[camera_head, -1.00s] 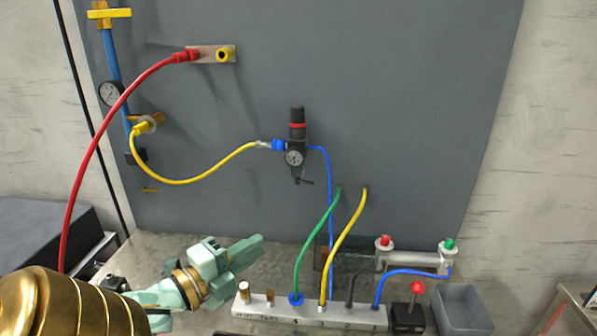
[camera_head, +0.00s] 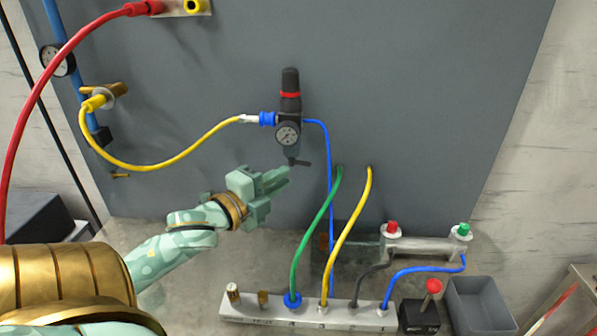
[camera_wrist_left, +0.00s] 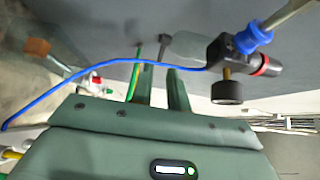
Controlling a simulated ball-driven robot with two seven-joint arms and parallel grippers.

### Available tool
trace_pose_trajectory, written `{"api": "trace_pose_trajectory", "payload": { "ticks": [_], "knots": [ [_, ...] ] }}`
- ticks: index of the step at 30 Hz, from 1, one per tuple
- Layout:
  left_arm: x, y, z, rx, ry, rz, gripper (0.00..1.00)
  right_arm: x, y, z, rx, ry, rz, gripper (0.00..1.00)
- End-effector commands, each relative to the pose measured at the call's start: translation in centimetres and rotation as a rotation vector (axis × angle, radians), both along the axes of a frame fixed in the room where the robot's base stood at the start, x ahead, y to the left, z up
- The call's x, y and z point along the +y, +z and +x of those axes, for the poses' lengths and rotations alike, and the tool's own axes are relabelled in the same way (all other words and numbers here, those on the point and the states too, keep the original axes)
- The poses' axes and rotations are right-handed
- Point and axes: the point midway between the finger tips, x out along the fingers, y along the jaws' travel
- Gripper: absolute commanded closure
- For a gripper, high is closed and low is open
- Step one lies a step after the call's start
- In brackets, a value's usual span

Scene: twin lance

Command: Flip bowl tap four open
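The black regulator (camera_head: 289,105) with a red ring and round gauge hangs on the grey panel. Its small dark bowl tap (camera_head: 300,162) sticks out at the bottom of the bowl. My left gripper (camera_head: 284,177) is just below and left of the tap, pointing right and slightly up. In the left wrist view the fingers (camera_wrist_left: 160,75) show a narrow gap, with nothing seen gripped. The regulator (camera_wrist_left: 228,62) lies to the right there, its tap end (camera_wrist_left: 162,48) close beyond the fingertips. Whether they touch the tap cannot be told. My right gripper is out of view.
A blue tube (camera_head: 328,180) runs down right of the regulator. Green (camera_head: 318,225) and yellow (camera_head: 352,230) hoses rise from a white manifold (camera_head: 270,310) below. A yellow hose (camera_head: 185,158) loops left. A grey bin (camera_head: 482,305) stands at lower right.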

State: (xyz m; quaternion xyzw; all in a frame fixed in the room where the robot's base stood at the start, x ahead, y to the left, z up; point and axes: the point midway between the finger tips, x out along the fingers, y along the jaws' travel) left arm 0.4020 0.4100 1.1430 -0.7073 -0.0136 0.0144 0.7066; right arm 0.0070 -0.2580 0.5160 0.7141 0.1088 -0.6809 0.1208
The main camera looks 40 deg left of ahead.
Motion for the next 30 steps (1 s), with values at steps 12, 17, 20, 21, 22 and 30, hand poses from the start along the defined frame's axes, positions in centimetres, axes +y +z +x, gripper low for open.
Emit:
{"api": "trace_pose_trajectory", "payload": {
  "ticks": [12, 17, 20, 21, 22, 30],
  "knots": [
    [0.2, 0.0, 5.7, 0.0, -0.001, 0.0, 0.84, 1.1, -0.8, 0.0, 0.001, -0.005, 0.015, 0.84],
    [0.2, 0.0, 5.9, 0.0, -0.001, 0.0, 0.84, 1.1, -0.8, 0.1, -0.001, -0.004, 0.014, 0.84],
    [0.2, 0.0, 5.9, 0.0, -0.001, 0.0, 0.84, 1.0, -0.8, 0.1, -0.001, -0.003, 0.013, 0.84],
    [0.2, 0.0, 5.9, 0.0, -0.001, 0.0, 0.84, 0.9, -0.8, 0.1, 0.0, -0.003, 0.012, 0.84],
    [0.2, 0.0, 5.9, 0.0, -0.001, 0.0, 0.92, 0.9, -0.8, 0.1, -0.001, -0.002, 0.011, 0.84],
    [0.2, 0.2, 5.9, -0.001, 0.012, -0.001, 1.0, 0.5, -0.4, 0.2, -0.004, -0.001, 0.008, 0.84]
  ]
}}
